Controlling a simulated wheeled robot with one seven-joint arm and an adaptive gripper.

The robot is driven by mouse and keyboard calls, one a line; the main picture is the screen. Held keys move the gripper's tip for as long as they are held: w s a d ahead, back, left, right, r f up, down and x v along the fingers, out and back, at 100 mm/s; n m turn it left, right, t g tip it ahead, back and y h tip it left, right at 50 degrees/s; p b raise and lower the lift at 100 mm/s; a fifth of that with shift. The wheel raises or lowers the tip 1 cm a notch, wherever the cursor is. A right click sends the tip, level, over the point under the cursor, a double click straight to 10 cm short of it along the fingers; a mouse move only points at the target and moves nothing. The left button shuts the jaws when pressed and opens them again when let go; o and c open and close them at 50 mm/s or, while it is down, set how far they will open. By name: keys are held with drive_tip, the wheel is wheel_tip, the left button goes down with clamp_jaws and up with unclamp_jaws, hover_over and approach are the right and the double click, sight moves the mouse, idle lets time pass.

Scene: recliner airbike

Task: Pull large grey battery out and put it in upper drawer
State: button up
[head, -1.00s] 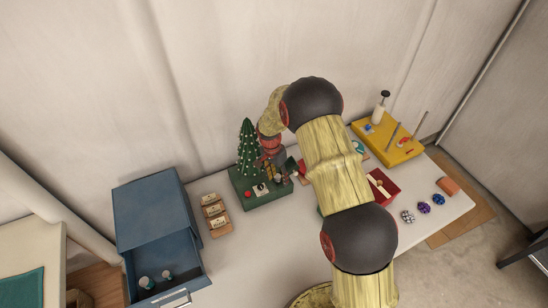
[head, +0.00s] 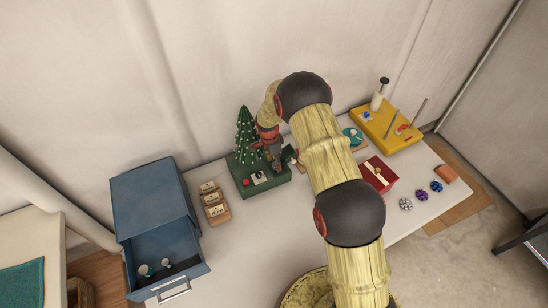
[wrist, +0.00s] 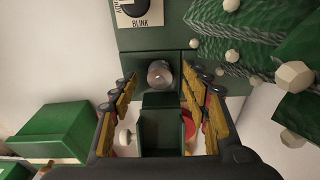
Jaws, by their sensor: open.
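The large grey battery shows its round metal end (wrist: 160,73) in the wrist view, set in the green base of the Christmas tree display (head: 272,184). My gripper (wrist: 160,84) is open, with one finger on each side of the battery end; I cannot tell whether they touch it. In the head view my gripper (head: 272,150) is low over the display, right of the tree, and the battery is hidden. The blue cabinet (head: 150,196) at left has a drawer (head: 186,250) pulled open, holding small white-and-teal items. I cannot tell if a lower drawer exists.
A BLINK switch plate (wrist: 140,12) and the tree (wrist: 235,30) are close to my fingers. A green block (wrist: 55,132) is at left in the wrist view. A wooden holder (head: 214,204) stands between cabinet and display. A red box (head: 378,180) and yellow tray (head: 400,140) are right.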

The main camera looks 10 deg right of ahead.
drive_tip(key=shift+f, duration=0.5)
drive_tip(key=c, duration=0.4)
drive_tip(key=c, duration=0.7)
clamp_jaws()
